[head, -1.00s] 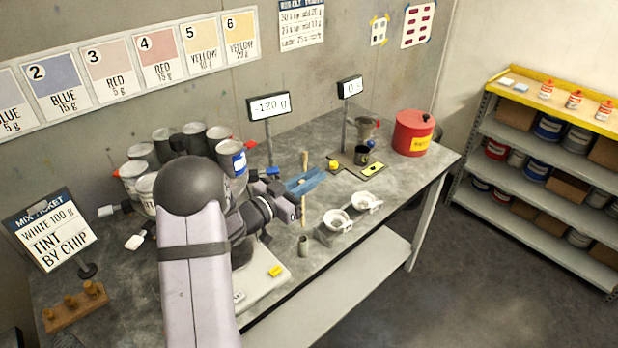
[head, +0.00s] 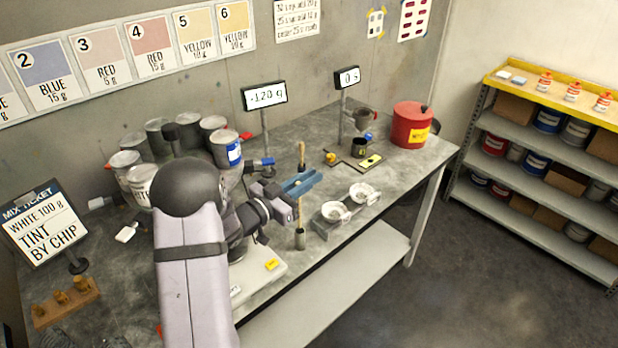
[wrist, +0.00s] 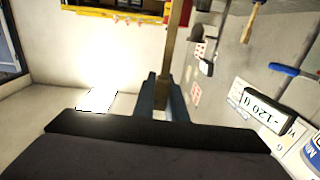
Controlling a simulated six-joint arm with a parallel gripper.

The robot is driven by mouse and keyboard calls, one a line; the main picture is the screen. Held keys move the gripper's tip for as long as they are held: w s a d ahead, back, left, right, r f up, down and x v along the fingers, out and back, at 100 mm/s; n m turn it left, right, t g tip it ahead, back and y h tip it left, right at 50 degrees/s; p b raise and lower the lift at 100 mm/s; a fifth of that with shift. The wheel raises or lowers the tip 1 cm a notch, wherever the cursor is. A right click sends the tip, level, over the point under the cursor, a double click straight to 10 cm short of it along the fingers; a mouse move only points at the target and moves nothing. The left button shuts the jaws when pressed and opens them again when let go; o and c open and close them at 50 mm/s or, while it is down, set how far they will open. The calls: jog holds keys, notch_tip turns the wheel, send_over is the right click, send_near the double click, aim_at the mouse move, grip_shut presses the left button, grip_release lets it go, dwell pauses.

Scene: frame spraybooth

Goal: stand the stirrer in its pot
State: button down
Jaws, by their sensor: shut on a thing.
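The stirrer (head: 301,208) is a thin wooden stick, held about upright. In the wrist view the stirrer (wrist: 174,45) runs up from between my gripper's fingers (wrist: 166,95); the pot is not seen there.
A double-cup stand (head: 338,212) is close right of the pot. A white scale (head: 262,268) is to its left, and paint cans (head: 228,150) stand behind my arm. A red canister (head: 411,125) is at the far right.

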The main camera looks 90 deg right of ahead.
notch_tip(320, 180, down, 8)
jog(key=b, duration=0.6)
jog(key=shift+f, duration=0.1)
dwell(1.1)
jog(key=c, duration=1.7)
grip_release()
jog(key=shift+b, duration=0.3)
jog(key=shift+b+v, duration=1.2)
jog(key=shift+v, duration=2.5)
